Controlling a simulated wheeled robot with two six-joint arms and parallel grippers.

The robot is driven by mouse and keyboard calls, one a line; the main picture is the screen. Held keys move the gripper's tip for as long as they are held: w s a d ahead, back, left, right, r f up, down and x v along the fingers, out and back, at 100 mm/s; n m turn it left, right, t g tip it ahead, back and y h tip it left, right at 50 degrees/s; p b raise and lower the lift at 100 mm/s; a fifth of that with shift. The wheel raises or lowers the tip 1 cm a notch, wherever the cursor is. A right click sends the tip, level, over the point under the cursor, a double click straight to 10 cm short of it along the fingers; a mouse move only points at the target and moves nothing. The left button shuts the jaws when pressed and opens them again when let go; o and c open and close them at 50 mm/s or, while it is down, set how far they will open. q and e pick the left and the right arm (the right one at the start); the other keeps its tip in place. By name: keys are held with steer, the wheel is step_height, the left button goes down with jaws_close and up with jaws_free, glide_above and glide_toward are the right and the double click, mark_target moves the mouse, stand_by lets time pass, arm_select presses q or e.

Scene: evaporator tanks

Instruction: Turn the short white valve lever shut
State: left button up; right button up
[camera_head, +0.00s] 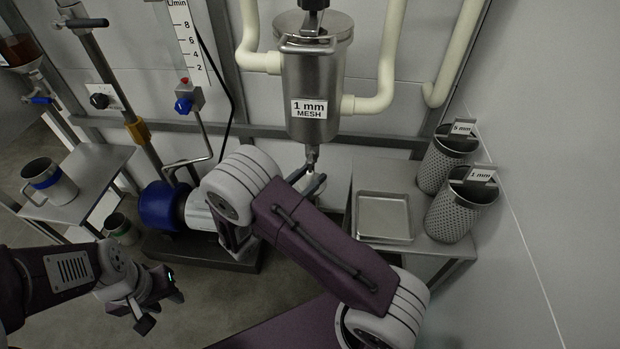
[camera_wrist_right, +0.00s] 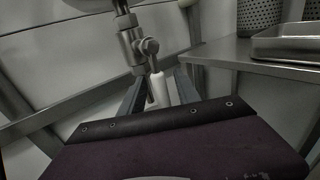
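The short white valve lever (camera_wrist_right: 160,88) hangs down, slightly tilted, from a small metal valve (camera_wrist_right: 140,45) in the right wrist view. In the head view the valve (camera_head: 312,155) sits under the steel strainer housing labelled "1 mm MESH" (camera_head: 318,75). My right gripper (camera_wrist_right: 163,82) is open, with one dark finger on each side of the lever. I cannot tell whether either finger touches it. In the head view the right gripper (camera_head: 314,184) is just below the valve, partly hidden by my arm. My left gripper (camera_head: 161,306) is open and empty at lower left.
A steel table (camera_head: 412,172) at right bears a shallow tray (camera_head: 384,216) and two perforated baskets, "5 mm" (camera_head: 438,165) and "1 mm" (camera_head: 452,213). A blue pump motor (camera_head: 163,205) stands left of my right arm. A side shelf (camera_head: 95,172) holds a metal mug (camera_head: 48,181).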

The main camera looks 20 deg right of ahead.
jaws_close()
stand_by(1.4)
